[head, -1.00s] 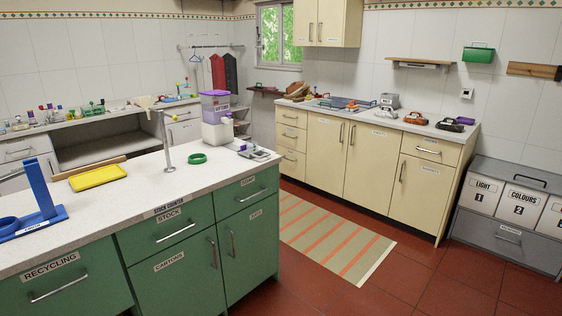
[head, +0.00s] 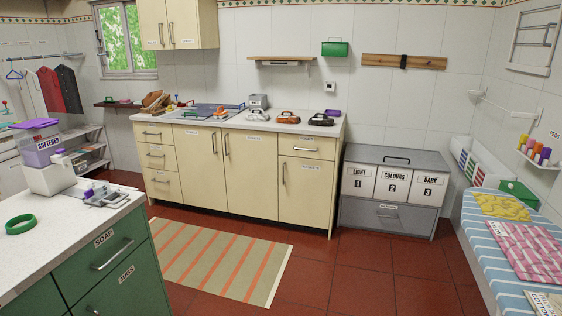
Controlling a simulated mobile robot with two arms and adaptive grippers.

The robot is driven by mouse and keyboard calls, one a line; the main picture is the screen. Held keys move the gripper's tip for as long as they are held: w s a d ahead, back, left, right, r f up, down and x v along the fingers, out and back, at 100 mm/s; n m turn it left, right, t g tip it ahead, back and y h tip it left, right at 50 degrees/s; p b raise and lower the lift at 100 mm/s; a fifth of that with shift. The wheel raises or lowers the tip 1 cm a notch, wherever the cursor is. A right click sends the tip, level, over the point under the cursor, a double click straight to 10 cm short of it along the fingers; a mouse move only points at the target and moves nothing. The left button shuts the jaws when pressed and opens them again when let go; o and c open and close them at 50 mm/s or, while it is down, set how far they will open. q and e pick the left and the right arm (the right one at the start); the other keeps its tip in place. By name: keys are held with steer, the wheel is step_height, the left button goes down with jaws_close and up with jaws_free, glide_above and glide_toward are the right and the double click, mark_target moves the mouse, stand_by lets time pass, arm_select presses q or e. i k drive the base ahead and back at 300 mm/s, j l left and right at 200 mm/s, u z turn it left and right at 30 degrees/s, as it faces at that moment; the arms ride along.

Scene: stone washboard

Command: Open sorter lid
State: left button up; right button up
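The sorter (head: 389,216) stands against the back wall, right of the cream cabinets. It is a grey box with white front panels marked LIGHT 1, COLOURS 2 and DARK 3, above a grey drawer. Its grey lid (head: 372,156) lies flat and closed on top, with a dark bar handle (head: 396,160). Neither of my grippers shows in the head view.
A green-fronted counter (head: 115,265) fills the lower left, with a softener dispenser (head: 45,160) on it. A striped rug (head: 220,258) lies on the red floor. A bench with a blue striped cover (head: 478,232) bounds the right. Red floor (head: 345,285) before the sorter is clear.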

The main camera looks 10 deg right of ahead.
mark_target(377, 156)
steer(key=i+l+z, duration=0.15)
steer(key=i+z, duration=0.25)
steer(key=i, duration=0.5)
steer(key=i+j+z, duration=0.15)
steer(key=i+z, duration=0.25)
steer(key=i, duration=0.5)
